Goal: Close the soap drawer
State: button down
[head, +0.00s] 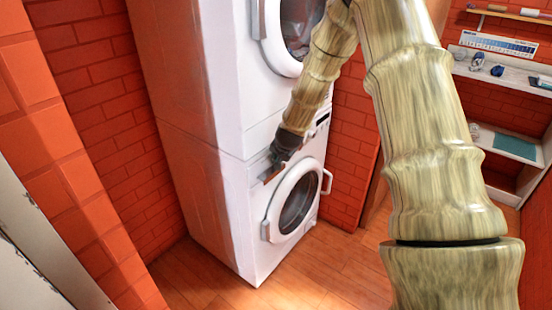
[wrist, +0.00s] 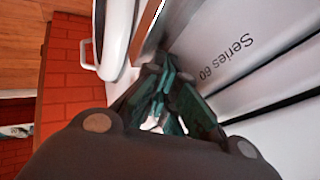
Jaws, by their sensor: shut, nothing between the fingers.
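The soap drawer (head: 271,177) appears as a thin brownish piece sticking out at the upper left of the lower white machine's front (head: 258,200), above its round door (head: 297,203). In the wrist view, a brown strip with a pale edge (wrist: 149,30) beside the round door looks like the same drawer. My gripper (head: 278,158) is shut and empty, at the drawer from above. In the wrist view, its green-grey fingertips (wrist: 158,72) are close to the strip's near end; I cannot tell whether they touch. My gripper hides part of the drawer.
Another white machine (head: 222,50) is stacked on top. The lower door has a handle (head: 327,181) sticking out at the right. Brick walls (head: 105,110) stand at left and behind. Shelves with small items (head: 500,70) are at the right. The wooden floor (head: 325,270) in front is clear.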

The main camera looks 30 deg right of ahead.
jog(key=shift+w+a+r, duration=0.1)
jog(key=shift+r, duration=0.1)
jog(key=shift+r, duration=0.15)
jog(key=v, duration=1.1)
jog(key=shift+s, duration=0.4)
jog(key=s+a+f+n+g+p, duration=0.1)
jog(key=s+a+f+n, duration=0.1)
jog(key=s+a+f, duration=0.35)
jog(key=s+a+f+n+g+p, duration=0.1)
jog(key=s+a+f+n, duration=0.2)
jog(key=s+f, duration=0.5)
jog(key=s+a+f+n+g, duration=0.2)
jog(key=s+a+f, duration=0.2)
jog(key=f, duration=0.6)
jog(key=s+a+f+n+g, duration=0.1)
jog(key=s+a+f, duration=0.2)
jog(key=s, duration=0.5)
jog(key=s+a+f+n+g+y+p, duration=0.1)
jog(key=s+a+f+n, duration=0.1)
jog(key=s+a, duration=0.3)
jog(key=s+a+f+n+g+y+p, duration=0.1)
jog(key=s+a+f, duration=0.3)
jog(key=s, duration=0.8)
jog(key=shift+f+n, duration=0.25)
jog(key=shift+n, duration=0.45)
